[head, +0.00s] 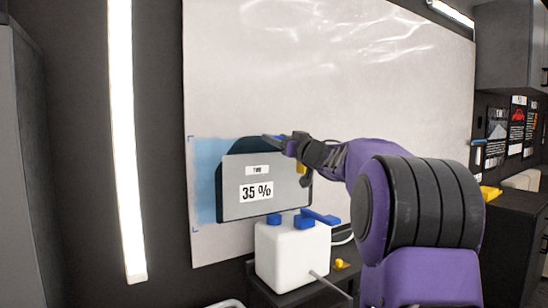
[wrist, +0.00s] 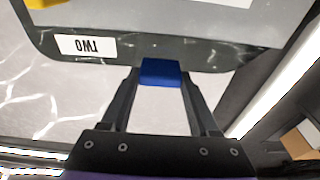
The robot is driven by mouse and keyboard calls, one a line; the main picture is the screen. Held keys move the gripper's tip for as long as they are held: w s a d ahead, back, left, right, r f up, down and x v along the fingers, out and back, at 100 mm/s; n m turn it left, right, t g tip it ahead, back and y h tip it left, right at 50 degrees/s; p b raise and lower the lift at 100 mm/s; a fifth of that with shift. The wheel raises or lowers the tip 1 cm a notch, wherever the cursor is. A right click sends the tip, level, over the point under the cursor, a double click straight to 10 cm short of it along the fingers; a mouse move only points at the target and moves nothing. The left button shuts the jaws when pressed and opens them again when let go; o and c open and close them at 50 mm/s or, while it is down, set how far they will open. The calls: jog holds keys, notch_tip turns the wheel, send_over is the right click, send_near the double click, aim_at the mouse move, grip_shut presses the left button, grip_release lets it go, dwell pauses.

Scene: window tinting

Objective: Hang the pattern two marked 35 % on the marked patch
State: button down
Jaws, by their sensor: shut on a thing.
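The pattern (head: 232,207) is a grey, dark-edged panel with labels reading TWO and 35 %. It also shows in the wrist view (wrist: 200,52), where the TWO label is upside down. My gripper (head: 283,146) is shut on a blue tab (wrist: 160,72) at the pattern's top edge. The pattern hangs upright from my gripper in front of the board. The marked patch (head: 205,165) is a light blue area at the board's lower left with small corner marks. The pattern hides its right part. I cannot tell whether pattern and board touch.
The large pale board (head: 330,80) fills the back wall. A white container (head: 285,255) with blue caps stands on a dark surface just below the pattern. A small yellow object (head: 340,264) lies beside it. A dark cabinet (head: 515,230) stands at the right.

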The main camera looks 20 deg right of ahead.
notch_tip(320, 180, down, 3)
jog(key=b, duration=0.2)
jog(key=shift+s+f+b, duration=0.15)
jog(key=shift+f+b, duration=0.05)
jog(key=shift+b, duration=0.2)
jog(key=shift+r+p, duration=0.15)
jog(key=shift+p, duration=0.35)
jog(key=shift+w+a+p, duration=0.1)
jog(key=shift+w+p, duration=0.1)
jog(key=shift+p, duration=0.15)
jog(key=f+p+x, duration=0.2)
jog(key=p+x, duration=0.2)
jog(key=x, duration=0.8)
jog(key=shift+w, duration=0.2)
jog(key=shift+w+a+f, duration=0.15)
jog(key=shift+w+a, duration=0.05)
jog(key=shift+w, duration=0.25)
jog(key=shift+c, duration=0.3)
grip_release()
